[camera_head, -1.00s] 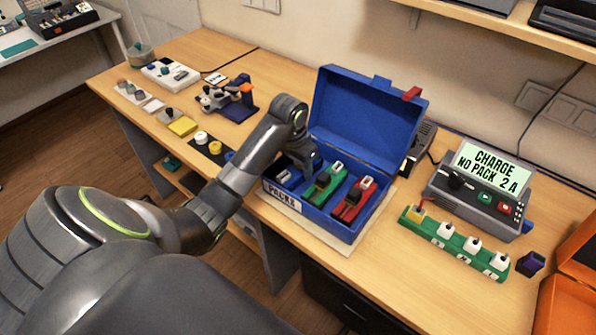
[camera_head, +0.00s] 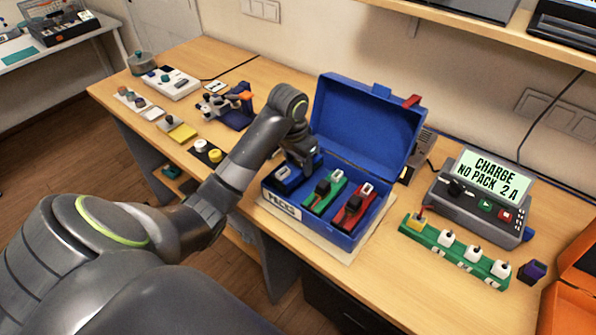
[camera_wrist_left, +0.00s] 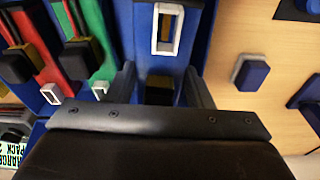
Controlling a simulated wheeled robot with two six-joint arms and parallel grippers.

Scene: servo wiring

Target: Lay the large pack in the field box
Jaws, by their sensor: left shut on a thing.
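A blue pack (camera_head: 286,178) with a white-framed end is at the left of the open blue box marked for packs (camera_head: 345,238). My left gripper (camera_head: 306,166) is over it from above. In the left wrist view, the fingers of my left gripper (camera_wrist_left: 161,88) are closed on both sides of the blue pack (camera_wrist_left: 165,62), whose white frame points away from me. I cannot tell if it still touches the box floor. A green pack (camera_head: 325,190) and a red pack (camera_head: 353,206) lie beside it. An orange box (camera_head: 570,305) shows partly at the right edge. My right gripper is out of view.
The blue lid (camera_head: 365,125) stands open behind the packs. A charger (camera_head: 478,205) reads "CHARGE NO PACK 2 A". A green strip with several plugs (camera_head: 455,252) lies before it, and a small dark purple block (camera_head: 531,272) stands by the orange box. A clamp fixture (camera_head: 232,105) is at the left.

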